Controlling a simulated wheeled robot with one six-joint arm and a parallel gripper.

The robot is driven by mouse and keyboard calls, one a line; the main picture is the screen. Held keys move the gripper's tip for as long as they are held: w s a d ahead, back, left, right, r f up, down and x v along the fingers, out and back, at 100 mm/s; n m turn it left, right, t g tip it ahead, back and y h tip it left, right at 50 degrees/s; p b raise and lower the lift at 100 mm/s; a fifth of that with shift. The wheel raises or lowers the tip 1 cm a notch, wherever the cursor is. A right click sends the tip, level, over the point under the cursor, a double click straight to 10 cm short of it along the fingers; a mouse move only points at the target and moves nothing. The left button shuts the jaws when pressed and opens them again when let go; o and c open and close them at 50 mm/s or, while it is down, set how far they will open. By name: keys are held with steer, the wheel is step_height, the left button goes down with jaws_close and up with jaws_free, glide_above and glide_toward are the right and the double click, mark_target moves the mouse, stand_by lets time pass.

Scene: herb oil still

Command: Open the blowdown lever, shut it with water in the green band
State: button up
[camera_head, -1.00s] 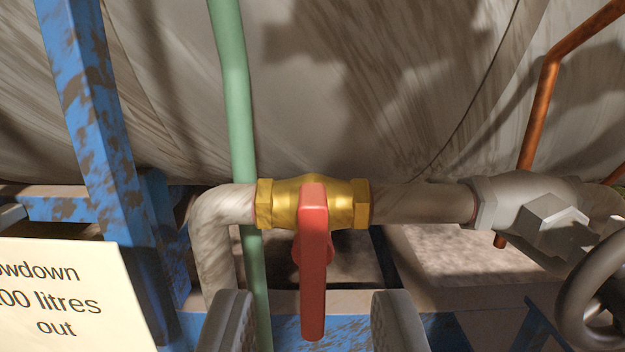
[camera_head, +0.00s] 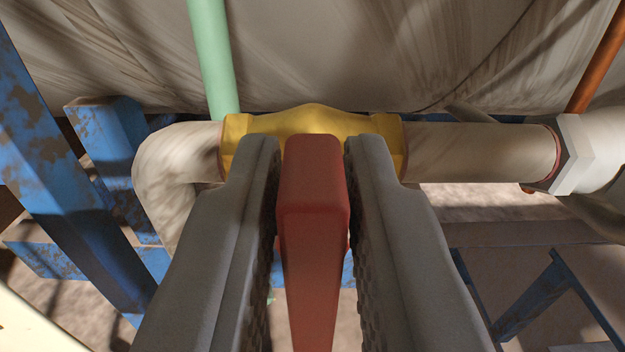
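The red blowdown lever (camera_head: 313,215) stands out from the brass valve (camera_head: 315,122) toward me, its handle running down the picture. My gripper (camera_head: 313,150) has one grey finger on each side of the lever. A narrow gap shows on the left of the lever and a thin one on the right, so the fingers are around it but do not look closed on it. The fingers hide parts of the valve body. No water gauge or green band is in view.
A grey pipe (camera_head: 480,152) runs right from the valve to a pale fitting (camera_head: 588,155); an elbow (camera_head: 165,170) bends down at left. A green pipe (camera_head: 212,60) and a blue frame post (camera_head: 60,170) stand left. The tank wall (camera_head: 400,50) is behind.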

jaws_close()
steer(key=shift+a+n, duration=0.2)
steer(key=shift+n, duration=0.5)
steer(key=shift+o, duration=2.3)
jaws_free()
steer(key=shift+s, duration=0.1)
steer(key=s+a, duration=0.1)
steer(key=s, duration=1.6)
steer(key=shift+a, duration=0.15)
steer(key=shift+s+f, duration=0.1)
steer(key=shift+s, duration=0.05)
